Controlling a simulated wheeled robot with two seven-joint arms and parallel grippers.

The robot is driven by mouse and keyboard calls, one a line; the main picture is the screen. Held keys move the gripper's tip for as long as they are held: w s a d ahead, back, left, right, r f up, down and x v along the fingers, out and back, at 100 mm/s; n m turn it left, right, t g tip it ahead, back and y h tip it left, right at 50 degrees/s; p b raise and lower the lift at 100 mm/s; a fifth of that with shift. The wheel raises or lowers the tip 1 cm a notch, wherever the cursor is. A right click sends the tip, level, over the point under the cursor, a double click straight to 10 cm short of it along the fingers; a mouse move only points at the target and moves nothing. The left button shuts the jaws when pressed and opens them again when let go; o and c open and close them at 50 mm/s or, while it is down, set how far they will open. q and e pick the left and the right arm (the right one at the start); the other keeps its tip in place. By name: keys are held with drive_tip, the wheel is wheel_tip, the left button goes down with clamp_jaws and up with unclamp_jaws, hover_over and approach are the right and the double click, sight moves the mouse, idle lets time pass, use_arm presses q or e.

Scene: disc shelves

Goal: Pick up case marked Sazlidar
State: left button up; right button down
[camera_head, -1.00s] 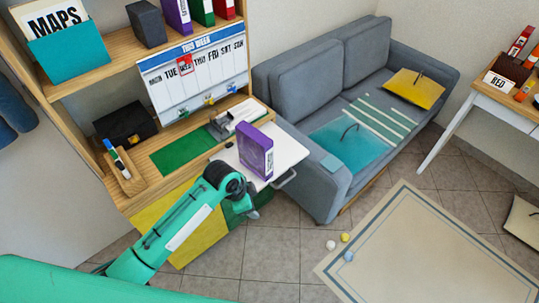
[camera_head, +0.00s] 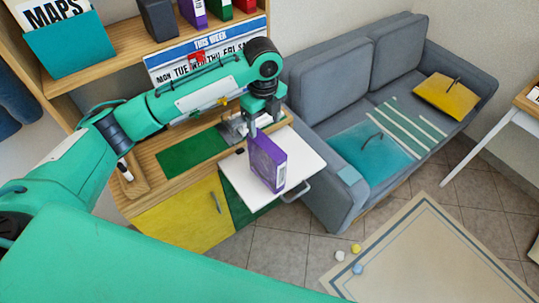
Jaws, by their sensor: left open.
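A purple case (camera_head: 268,162) stands upright on the white pull-out board (camera_head: 305,152) at the front of the desk. Its marking is too small to read. My left gripper (camera_head: 252,138) points down at the case's upper left edge, with its fingers open. I cannot tell whether the fingers touch the case. Another purple case (camera_head: 194,12) stands on the upper shelf among green and red ones. My right gripper is not in view.
The week board (camera_head: 205,44) stands behind my left arm. A green mat (camera_head: 192,152) lies on the desk. The grey sofa (camera_head: 330,85) is to the right. Small balls (camera_head: 356,248) lie on the floor by the rug (camera_head: 430,255).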

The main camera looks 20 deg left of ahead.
sight(264, 142)
use_arm(q)
wheel_tip(264, 142, down, 7)
drive_tip(key=shift+f+p, duration=0.2)
drive_tip(key=shift+p, duration=0.65)
drive_tip(key=shift+s+f, duration=0.1)
drive_tip(key=shift+f, duration=0.4)
drive_tip(key=f, duration=0.1)
drive_tip(key=f+p, duration=0.1)
drive_tip(key=f, duration=0.1)
drive_tip(key=f+p, duration=0.1)
drive_tip(key=shift+s+d+f, duration=0.15)
drive_tip(key=shift+s+d, duration=0.05)
drive_tip(key=shift+d, duration=0.1)
drive_tip(key=shift+f, duration=0.4)
drive_tip(key=shift+c, duration=0.4)
drive_tip(key=c, duration=1.1)
drive_tip(key=shift+c, duration=0.4)
drive_tip(key=shift+r, duration=0.15)
